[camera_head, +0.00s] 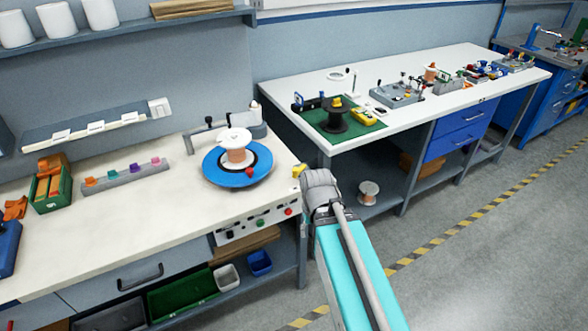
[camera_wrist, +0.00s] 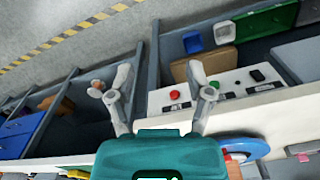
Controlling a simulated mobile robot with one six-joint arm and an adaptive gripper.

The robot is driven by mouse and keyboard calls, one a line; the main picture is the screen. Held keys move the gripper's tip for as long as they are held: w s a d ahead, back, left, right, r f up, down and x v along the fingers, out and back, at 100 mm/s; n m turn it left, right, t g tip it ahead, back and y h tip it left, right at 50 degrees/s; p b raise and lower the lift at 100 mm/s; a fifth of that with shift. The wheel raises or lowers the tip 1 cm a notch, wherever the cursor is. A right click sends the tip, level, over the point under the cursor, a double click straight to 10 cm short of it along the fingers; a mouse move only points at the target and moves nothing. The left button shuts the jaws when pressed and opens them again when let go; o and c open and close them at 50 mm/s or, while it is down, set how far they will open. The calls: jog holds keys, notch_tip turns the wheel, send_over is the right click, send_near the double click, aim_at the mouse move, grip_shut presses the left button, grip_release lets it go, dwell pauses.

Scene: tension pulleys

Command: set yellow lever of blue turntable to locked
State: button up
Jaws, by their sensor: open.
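The blue turntable (camera_head: 222,174) lies flat near the right end of the left bench. A white-flanged spool with copper-coloured winding (camera_head: 237,156) stands on it, with a small red part (camera_head: 250,172) beside the spool. A yellow part (camera_head: 298,170) shows at the bench's right corner; I cannot tell whether it is the lever. My gripper (camera_wrist: 160,68) is open and empty, apart from the turntable. In the head view my arm hides its fingers.
A grey bracket arm (camera_head: 205,126) stands behind the turntable. A control panel (camera_head: 255,223) with buttons is on the bench front. A second bench (camera_head: 385,145) with a black spool (camera_head: 338,118) on a green mat stands to the right. The bench's front middle is clear.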

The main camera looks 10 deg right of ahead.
aim_at(295, 168)
jog(key=w+r+m+p, duration=0.3)
jog(key=w+r+p, duration=0.1)
jog(key=w, duration=0.5)
jog(key=w+r+m+p, duration=0.3)
jog(key=w+r+p, duration=0.1)
jog(key=w, duration=0.6)
jog(key=w+r+m+p, duration=0.4)
jog(key=w+r+p, duration=0.1)
jog(key=w, duration=0.5)
jog(key=shift+d, duration=0.25)
jog(key=shift+f, duration=0.2)
notch_tip(295, 168, down, 14)
jog(key=b, duration=1.4)
jog(key=shift+r, duration=0.25)
grip_shut()
